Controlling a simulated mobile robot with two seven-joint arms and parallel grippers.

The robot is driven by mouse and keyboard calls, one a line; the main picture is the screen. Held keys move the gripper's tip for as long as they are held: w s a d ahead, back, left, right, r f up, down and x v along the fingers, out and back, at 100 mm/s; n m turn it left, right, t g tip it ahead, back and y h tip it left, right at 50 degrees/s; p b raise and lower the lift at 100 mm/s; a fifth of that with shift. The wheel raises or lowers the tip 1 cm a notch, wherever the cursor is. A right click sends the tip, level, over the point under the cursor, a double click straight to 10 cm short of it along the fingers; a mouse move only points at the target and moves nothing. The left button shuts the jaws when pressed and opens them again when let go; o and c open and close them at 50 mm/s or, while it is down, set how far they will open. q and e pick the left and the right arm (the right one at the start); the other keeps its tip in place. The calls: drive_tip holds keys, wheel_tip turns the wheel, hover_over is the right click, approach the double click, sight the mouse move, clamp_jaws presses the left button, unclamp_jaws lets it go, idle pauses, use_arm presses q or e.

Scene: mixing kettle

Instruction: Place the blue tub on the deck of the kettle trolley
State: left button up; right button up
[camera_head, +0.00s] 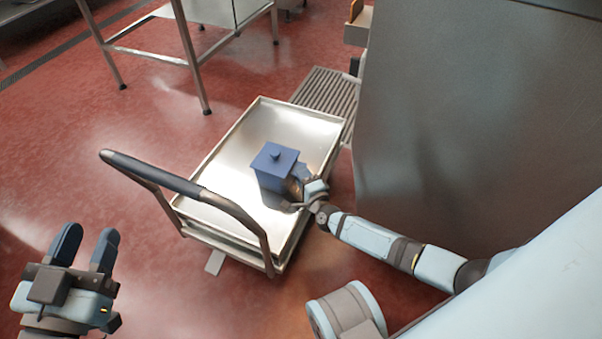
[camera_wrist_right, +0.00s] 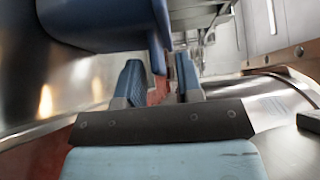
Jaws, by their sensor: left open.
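The blue tub (camera_head: 268,181), with a knobbed lid, appears to stand upright on the metal deck (camera_head: 232,165) of the kettle trolley, inside its raised rim. In the right wrist view the tub (camera_wrist_right: 100,18) fills the upper left, close to the fingers. My right gripper (camera_head: 302,183) is at the tub's right side, low over the deck. Whether a finger touches the tub, I cannot tell. My left gripper (camera_head: 86,243) is open and empty at the lower left, away from the trolley.
The trolley's dark push handle (camera_head: 150,172) rises at its near left. A large steel kettle body (camera_head: 440,120) stands close on the right. A floor grate (camera_head: 325,92) lies behind the trolley, and a steel table (camera_head: 190,40) stands further back. Red floor at left is clear.

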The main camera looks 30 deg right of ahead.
use_arm(q)
drive_tip(key=s+n+p, duration=0.1)
drive_tip(key=s+d+f+n+g+p, duration=0.1)
drive_tip(key=p, duration=0.1)
drive_tip(key=shift+f+n+y, duration=0.15)
drive_tip(key=shift+n+y, duration=0.25)
use_arm(e)
drive_tip(key=s, duration=1)
drive_tip(key=shift+s+a, duration=0.2)
drive_tip(key=shift+s, duration=0.2)
use_arm(q)
drive_tip(key=shift+w+r, duration=0.2)
